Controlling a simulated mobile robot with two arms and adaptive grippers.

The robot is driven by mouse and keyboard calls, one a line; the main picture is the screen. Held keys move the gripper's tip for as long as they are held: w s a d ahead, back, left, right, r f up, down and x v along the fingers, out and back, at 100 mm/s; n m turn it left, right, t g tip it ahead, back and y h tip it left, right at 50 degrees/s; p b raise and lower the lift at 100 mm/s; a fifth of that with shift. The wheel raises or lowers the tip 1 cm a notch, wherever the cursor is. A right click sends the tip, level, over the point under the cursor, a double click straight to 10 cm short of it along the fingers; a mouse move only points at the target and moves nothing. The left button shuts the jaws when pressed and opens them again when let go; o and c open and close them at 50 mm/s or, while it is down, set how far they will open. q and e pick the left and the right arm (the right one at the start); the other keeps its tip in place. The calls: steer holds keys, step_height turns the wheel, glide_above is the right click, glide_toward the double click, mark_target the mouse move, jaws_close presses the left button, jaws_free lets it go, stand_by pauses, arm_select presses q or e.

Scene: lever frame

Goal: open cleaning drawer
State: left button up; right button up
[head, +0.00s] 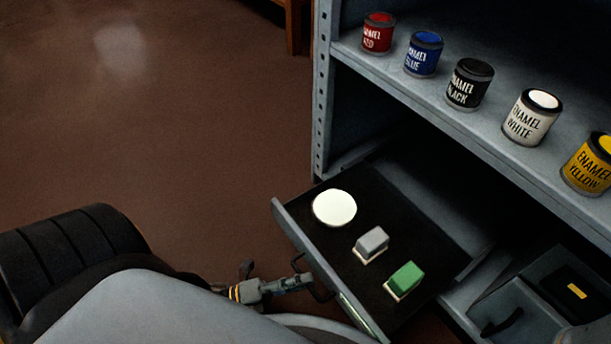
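The drawer (287,222) is pulled out from the bottom of the grey shelf unit, with its dark inside showing. In it lie a white round disc (334,208), a grey block with a pale base (371,243) and a green block with a pale base (405,280). A dark curved handle (323,294) is on the drawer front. My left gripper (304,281) is at the drawer front, beside or around this handle. Its fingers are small and partly hidden, so I cannot tell whether they grip it. My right gripper is not in view.
Several enamel paint cans, including a black one (469,84), stand on the shelf (450,113) above the drawer. A grey box with a dark handle and yellow label (533,300) is at the lower right. Brown floor at the left is clear. A wooden leg (292,28) stands at the top.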

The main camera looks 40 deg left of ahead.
arm_select(q)
steer(key=v, duration=1)
steer(key=shift+s+a+f, duration=0.1)
steer(key=shift+s+a, duration=0.15)
steer(key=shift+s, duration=0.05)
